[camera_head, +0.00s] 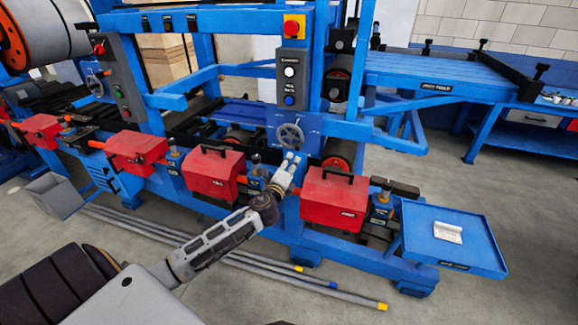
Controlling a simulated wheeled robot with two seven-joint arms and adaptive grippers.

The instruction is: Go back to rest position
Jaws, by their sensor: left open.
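My left gripper (290,162) is at the middle of the picture, at the end of my left arm, which comes in from the lower left. Its two light fingertips are apart and nothing shows between them. It is in front of the blue machine frame, between two red boxes with black handles, the left one (212,176) and the right one (334,201). I cannot tell whether it touches the frame. My right gripper is not in view.
A control panel (291,78) with a red emergency knob (294,27) stands above the gripper. A blue tray (452,240) sticks out at the right. Long grey bars (240,262) lie on the floor in front of the machine. Open floor (500,295) is at the lower right.

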